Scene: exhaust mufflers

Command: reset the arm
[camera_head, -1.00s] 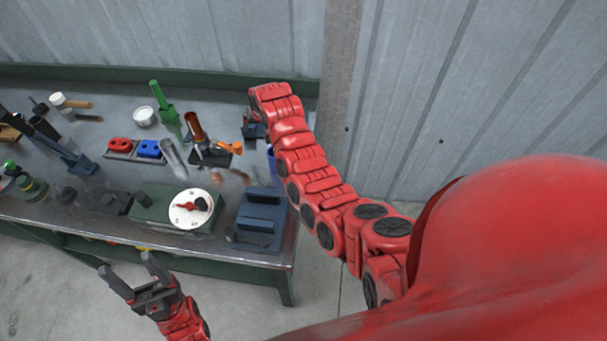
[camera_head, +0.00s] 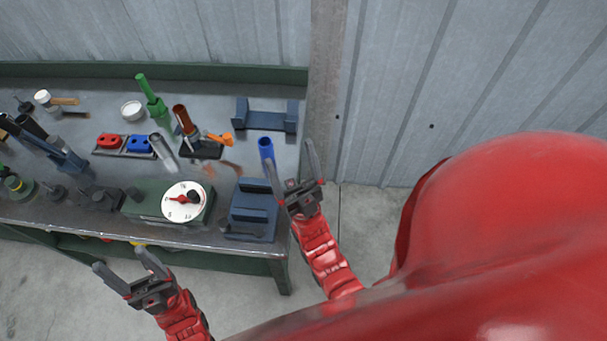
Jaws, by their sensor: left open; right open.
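My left gripper (camera_head: 122,273) is open and empty. It hangs over the floor in front of the workbench's front edge. My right gripper (camera_head: 290,166) is open, its fingers pointing up in the picture, at the right end of the workbench (camera_head: 100,220). Nothing shows between its fingers. Its left finger appears close beside a blue cylinder (camera_head: 266,148) and a blue cradle block (camera_head: 252,210); I cannot tell whether it touches them.
A blue stand (camera_head: 265,117) sits at the bench's back right. A green box with a white dial (camera_head: 183,202) is at the front. Red and blue blocks (camera_head: 124,143), a green tool (camera_head: 151,96) and a hammer (camera_head: 56,100) lie further left. Floor (camera_head: 365,215) right of the bench is clear.

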